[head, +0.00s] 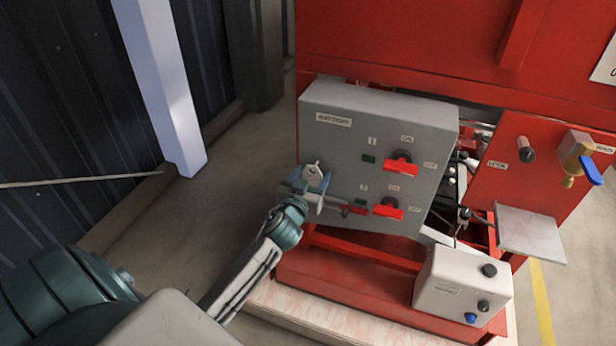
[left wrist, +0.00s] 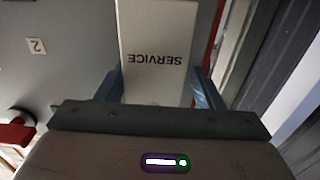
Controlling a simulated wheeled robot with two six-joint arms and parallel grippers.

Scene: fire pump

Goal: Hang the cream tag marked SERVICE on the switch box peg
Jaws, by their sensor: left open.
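The cream tag marked SERVICE (left wrist: 155,50) shows upside down in the left wrist view, in front of the grey switch box. In the head view the tag (head: 314,173) is small and partly covered by my gripper. My left gripper (head: 318,187) is open at the left part of the box face. In the left wrist view its fingers (left wrist: 157,75) stand on either side of the tag, with small gaps visible. The switch box (head: 345,115) carries a BATTERY label and two red rotary switches. A small peg tip seems to show at the tag's top, but whether the tag hangs on it is unclear.
The upper red switch (head: 399,162) and lower red switch (head: 388,209) stick out right of my gripper. A white control box (head: 450,285) sits lower right. A brass valve with a blue lever (head: 590,170) is far right. Floor left of the box is clear.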

